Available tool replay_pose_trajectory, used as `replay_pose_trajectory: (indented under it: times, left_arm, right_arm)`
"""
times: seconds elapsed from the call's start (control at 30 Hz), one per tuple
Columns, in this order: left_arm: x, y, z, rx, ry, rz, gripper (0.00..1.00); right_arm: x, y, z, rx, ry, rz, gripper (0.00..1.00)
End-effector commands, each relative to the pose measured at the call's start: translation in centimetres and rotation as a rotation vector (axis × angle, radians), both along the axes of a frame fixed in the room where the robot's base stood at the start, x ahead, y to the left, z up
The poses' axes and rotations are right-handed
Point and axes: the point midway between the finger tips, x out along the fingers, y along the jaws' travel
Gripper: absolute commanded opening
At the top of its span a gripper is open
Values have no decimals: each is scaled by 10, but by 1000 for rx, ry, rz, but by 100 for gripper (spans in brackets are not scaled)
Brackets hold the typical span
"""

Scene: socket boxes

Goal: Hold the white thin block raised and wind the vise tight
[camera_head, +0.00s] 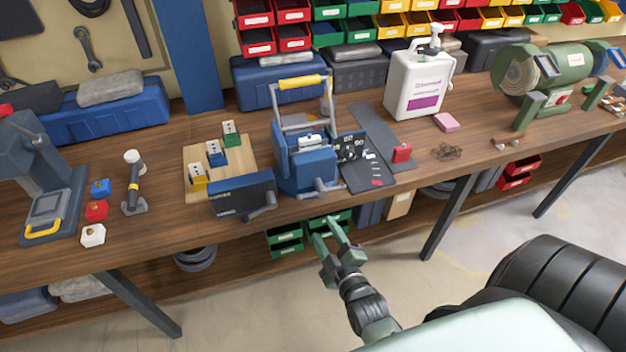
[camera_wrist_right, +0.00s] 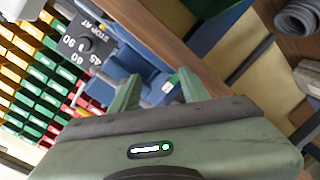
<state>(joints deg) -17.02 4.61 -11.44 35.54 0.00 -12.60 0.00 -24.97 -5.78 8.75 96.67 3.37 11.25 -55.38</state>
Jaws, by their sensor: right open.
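The blue vise-like body (camera_head: 300,174) stands at the table's front edge, with a grey crank (camera_head: 326,186) at its lower front. A small white piece (camera_head: 311,142), perhaps the thin block, shows at its top; I cannot tell whether it is clamped. My right gripper (camera_head: 326,226) is open and empty, below and in front of the edge, its fingers pointing toward the vise. In the right wrist view its two fingers (camera_wrist_right: 158,92) are apart, and the blue vise (camera_wrist_right: 140,68) lies beyond them. My left gripper is out of view.
A dark panel with a dial (camera_head: 352,148) stands right of the vise. A dark blue box with a crank (camera_head: 243,194) and a wooden board with colored blocks (camera_head: 235,146) are left. A white jug (camera_head: 416,84) stands behind right. Green bins (camera_head: 286,240) sit under the table.

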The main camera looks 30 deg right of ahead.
Motion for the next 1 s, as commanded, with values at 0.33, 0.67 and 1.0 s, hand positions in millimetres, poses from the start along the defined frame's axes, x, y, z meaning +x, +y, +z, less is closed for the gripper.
replay_pose_trajectory:
  times: [0.33, 0.67, 1.0]
  left_arm:
    - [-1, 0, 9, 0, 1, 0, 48]
    - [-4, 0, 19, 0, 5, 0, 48]
    - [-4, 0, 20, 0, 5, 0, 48]
  right_arm:
    - [20, -24, 67, -125, -115, -41, 46]
    - [68, -35, 66, -123, -112, -39, 46]
    - [79, -38, 64, -122, -111, -39, 46]
